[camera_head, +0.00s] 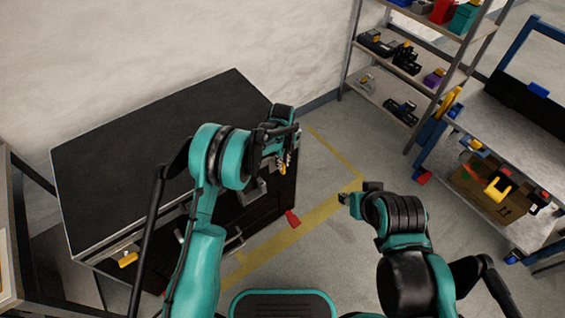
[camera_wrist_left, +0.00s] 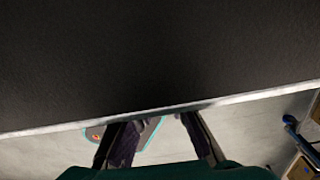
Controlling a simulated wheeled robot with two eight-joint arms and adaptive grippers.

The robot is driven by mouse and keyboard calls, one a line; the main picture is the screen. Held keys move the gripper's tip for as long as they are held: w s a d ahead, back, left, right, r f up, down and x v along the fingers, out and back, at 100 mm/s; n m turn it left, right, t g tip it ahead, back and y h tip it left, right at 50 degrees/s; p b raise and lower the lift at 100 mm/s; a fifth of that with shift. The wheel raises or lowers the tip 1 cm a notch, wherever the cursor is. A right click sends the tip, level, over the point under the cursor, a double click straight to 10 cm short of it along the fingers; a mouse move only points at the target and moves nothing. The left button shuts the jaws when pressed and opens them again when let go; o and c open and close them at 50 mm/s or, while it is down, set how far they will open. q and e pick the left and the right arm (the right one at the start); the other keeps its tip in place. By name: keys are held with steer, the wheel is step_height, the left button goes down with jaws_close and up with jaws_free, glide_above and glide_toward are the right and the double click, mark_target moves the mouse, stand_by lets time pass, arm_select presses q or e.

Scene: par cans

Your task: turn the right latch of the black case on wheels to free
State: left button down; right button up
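The black case (camera_head: 150,150) stands against the wall at the left, with a flat black lid and metal edging. In the left wrist view its dark surface (camera_wrist_left: 160,60) fills the upper part, above a pale metal edge. The right latch (camera_head: 282,166) shows as a small yellow piece on the case's front right, partly hidden by my left gripper. The left latch (camera_head: 128,259) is a yellow piece at the front left. My left gripper (camera_head: 290,142) is at the right latch; contact cannot be told. Its fingers (camera_wrist_left: 160,135) are apart. My right gripper (camera_head: 358,194) is open and empty above the floor.
A shelf (camera_head: 400,80) with tools and boxes stands at the back right. A workbench cart (camera_head: 510,150) with a cardboard box is at the right. A wooden-edged table (camera_head: 14,240) is at the far left.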

arm_select(q)
steer(key=shift+a, duration=0.1)
stand_by(0.3)
steer(key=shift+s+a+f+t+h+b, duration=0.1)
steer(key=shift+s+a+t+h+b, duration=0.15)
steer(key=shift+t+h+b, duration=0.5)
steer(key=shift+s+a+f+t+h+b, duration=0.2)
steer(key=shift+a+t+h, duration=0.3)
steer(key=shift+h, duration=0.6)
steer(key=shift+s+a+f+t+h+b, duration=0.1)
steer(key=shift+s+a+t+h+b, duration=0.1)
steer(key=shift+t+h+b, duration=0.45)
steer(key=shift+h, duration=0.3)
steer(key=c, duration=1.5)
jaws_free()
steer(key=shift+c, duration=0.2)
steer(key=shift+r, duration=0.1)
